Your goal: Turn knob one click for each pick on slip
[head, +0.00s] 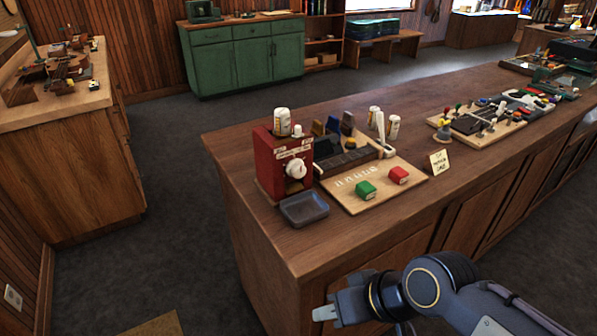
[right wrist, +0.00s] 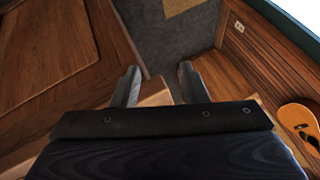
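A red box (head: 284,160) with a white knob (head: 296,168) on its front stands at the near left end of the long wooden counter. A small cream slip (head: 439,161) with dark writing stands on the counter to the right; its marks are too small to read. My right gripper (head: 326,313) is low in front of the counter, away from the knob. In the right wrist view its two fingers (right wrist: 160,84) are apart with nothing between them. My left gripper is out of view.
A green block (head: 366,190) and a red block (head: 399,175) sit on the board. A dark tray (head: 304,208) lies before the box. A can (head: 282,122) stands on the box. Several tools fill the counter further right. The counter's near strip is clear.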

